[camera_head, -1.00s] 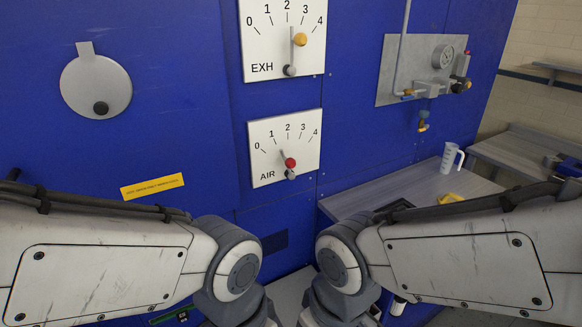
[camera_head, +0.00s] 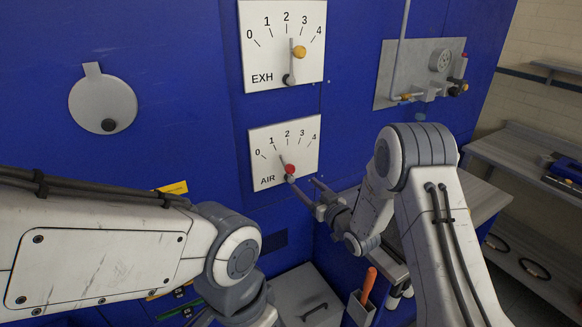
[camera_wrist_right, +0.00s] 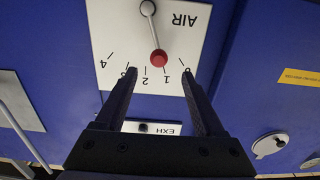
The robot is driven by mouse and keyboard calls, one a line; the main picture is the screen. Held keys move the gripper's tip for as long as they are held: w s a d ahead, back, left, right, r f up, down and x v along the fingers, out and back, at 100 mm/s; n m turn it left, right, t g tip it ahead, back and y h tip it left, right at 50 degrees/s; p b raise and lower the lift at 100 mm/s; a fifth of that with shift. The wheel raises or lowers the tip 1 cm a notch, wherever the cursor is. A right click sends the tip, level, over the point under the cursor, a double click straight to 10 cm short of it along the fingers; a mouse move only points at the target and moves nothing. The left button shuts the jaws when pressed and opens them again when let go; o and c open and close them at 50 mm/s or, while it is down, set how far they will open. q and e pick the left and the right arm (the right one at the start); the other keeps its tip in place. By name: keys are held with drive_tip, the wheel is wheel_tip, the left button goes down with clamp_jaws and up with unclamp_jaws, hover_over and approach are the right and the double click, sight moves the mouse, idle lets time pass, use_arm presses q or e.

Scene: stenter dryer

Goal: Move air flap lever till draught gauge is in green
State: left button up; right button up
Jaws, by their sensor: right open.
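The air flap lever has a red knob (camera_head: 290,170) on a white AIR plate (camera_head: 309,150). In the right wrist view its red knob (camera_wrist_right: 158,58) stands between marks 1 and 2, with the plate upside down. My right gripper (camera_head: 303,183) is open at the lower right of the AIR plate. In the right wrist view its fingertips (camera_wrist_right: 158,72) lie on either side of the knob; contact is not clear. My left gripper is out of view.
The EXH plate (camera_head: 262,20) with a yellow-knobbed lever (camera_head: 299,52) is directly above. A round grey cover (camera_head: 100,98) is on the blue wall at left. A grey bench (camera_head: 485,198) and an orange-handled tool (camera_head: 368,286) in a holder are at right.

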sight(293, 172)
drive_tip(key=p+x, duration=0.4)
drive_tip(key=x, duration=0.6)
drive_tip(key=shift+w+a+r, duration=0.1)
drive_tip(key=shift+w+r, duration=0.05)
drive_tip(key=shift+w, duration=0.05)
clamp_jaws()
idle(1.2)
